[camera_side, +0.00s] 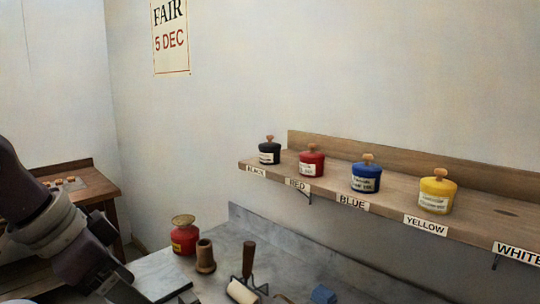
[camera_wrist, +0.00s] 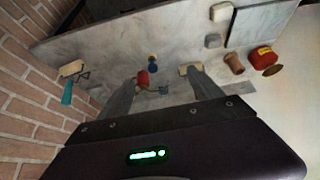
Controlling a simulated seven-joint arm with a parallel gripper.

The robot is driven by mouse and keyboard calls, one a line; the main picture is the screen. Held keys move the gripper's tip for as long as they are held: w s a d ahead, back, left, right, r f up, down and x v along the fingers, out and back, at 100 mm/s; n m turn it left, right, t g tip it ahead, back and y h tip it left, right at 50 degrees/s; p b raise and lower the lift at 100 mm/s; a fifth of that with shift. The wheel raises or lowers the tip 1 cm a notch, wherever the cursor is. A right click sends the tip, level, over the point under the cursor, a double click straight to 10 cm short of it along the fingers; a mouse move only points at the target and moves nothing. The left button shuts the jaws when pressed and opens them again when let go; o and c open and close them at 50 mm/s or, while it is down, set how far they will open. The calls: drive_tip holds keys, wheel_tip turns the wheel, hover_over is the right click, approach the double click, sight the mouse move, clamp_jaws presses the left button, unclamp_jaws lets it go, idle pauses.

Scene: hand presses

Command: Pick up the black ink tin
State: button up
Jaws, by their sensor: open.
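The black ink tin (camera_side: 269,152) stands upright at the left end of the wooden wall shelf (camera_side: 246,165), above the BLACK label (camera_side: 256,170). It is a small dark pot with a pale label and a knobbed lid. It does not show in the wrist view. My gripper shows in the wrist view (camera_wrist: 162,76), with its two fingers spread apart over the grey worktop and nothing visibly held. In the side view my arm comes in at the lower left, low and well away from the shelf.
Red (camera_side: 311,160), blue (camera_side: 366,174) and yellow (camera_side: 437,191) tins stand to the right along the shelf. The worktop below holds a red can (camera_side: 185,236), a wooden cup (camera_side: 205,257) and a roller (camera_side: 243,290). Space above the shelf is clear.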

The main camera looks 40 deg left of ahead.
wheel_tip(320, 180, up, 18)
drive_tip(key=f, duration=0.1)
drive_tip(key=w+d+r+m+h, duration=0.25)
drive_tip(key=w+d+h, duration=0.2)
drive_tip(key=w, duration=0.65)
drive_tip(key=t+y, duration=0.1)
drive_tip(key=t, duration=0.6)
hover_over(263, 145)
drive_tip(key=s+d, duration=0.3)
drive_tip(key=d, duration=0.1)
drive_tip(key=f, duration=0.1)
drive_tip(key=shift+n+t+y, duration=0.3)
drive_tip(key=shift+n+y, duration=0.25)
drive_tip(key=shift+y, duration=0.3)
drive_tip(key=a+f, duration=0.1)
drive_tip(key=w+a+f, duration=0.1)
drive_tip(key=a, duration=0.1)
drive_tip(key=a+f, duration=0.1)
drive_tip(key=a, duration=0.1)
drive_tip(key=shift+w, duration=0.4)
drive_tip(key=f, duration=0.3)
drive_tip(key=shift+s+d+f, duration=0.15)
drive_tip(key=shift+d+f, duration=0.05)
drive_tip(key=shift+d, duration=0.15)
drive_tip(key=shift+w+d+f, duration=0.1)
drive_tip(key=shift+w+f, duration=0.15)
drive_tip(key=shift+f, duration=0.05)
drive_tip(key=x, duration=0.6)
drive_tip(key=shift+w+d+f, duration=0.15)
clamp_jaws()
